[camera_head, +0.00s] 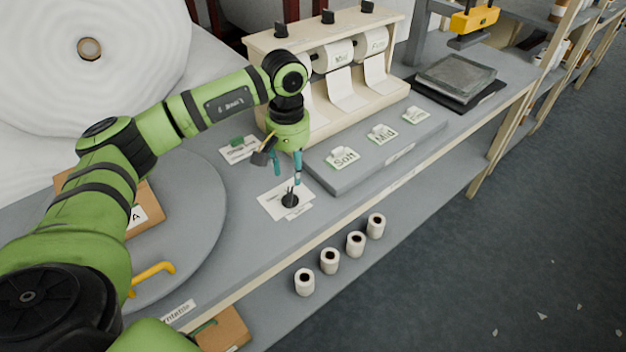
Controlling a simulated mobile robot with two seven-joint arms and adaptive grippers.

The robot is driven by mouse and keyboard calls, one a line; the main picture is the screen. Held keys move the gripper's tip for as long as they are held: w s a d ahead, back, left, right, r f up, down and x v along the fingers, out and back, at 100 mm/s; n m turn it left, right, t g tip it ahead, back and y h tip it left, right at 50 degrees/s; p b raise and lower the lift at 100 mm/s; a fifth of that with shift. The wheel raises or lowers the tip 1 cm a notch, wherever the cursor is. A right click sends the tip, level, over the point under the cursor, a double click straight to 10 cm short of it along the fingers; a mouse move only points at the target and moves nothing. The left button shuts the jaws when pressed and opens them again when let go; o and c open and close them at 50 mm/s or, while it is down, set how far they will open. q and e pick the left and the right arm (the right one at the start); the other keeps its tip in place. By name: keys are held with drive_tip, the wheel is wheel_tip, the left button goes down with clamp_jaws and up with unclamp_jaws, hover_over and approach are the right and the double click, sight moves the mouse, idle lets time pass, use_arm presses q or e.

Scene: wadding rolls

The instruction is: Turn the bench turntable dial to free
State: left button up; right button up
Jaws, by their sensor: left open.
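The dial (290,201) is a small black knob with an upright grip, set on a white card (272,205) on the grey bench. The print on the card is too small to read, so I cannot tell its setting. My left gripper (287,168) points down just above and behind the dial, with its teal fingers apart and nothing visible between them. It looks clear of the knob. The turntable (205,215) is a large grey disc at the left, partly hidden by my left arm. My right gripper is not in view.
A grey block with labelled tags (345,158) lies right of the dial. A wooden roll dispenser (330,70) stands behind. A yellow handle (152,272) and a brown box (147,212) are at the turntable. Several small rolls (330,261) stand on the lower shelf.

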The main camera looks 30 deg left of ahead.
sight(292, 192)
use_arm(q)
drive_tip(key=shift+s+f, duration=0.2)
drive_tip(key=shift+f, duration=0.2)
wheel_tip(292, 192, down, 5)
drive_tip(key=shift+s+r+p, duration=0.1)
drive_tip(key=shift+r+p, duration=0.05)
drive_tip(key=shift+p, duration=0.7)
drive_tip(key=shift+f, duration=0.55)
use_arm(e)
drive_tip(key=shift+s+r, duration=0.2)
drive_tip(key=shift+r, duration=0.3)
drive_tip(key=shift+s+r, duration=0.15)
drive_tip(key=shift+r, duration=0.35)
use_arm(q)
drive_tip(key=shift+c, duration=0.4)
clamp_jaws()
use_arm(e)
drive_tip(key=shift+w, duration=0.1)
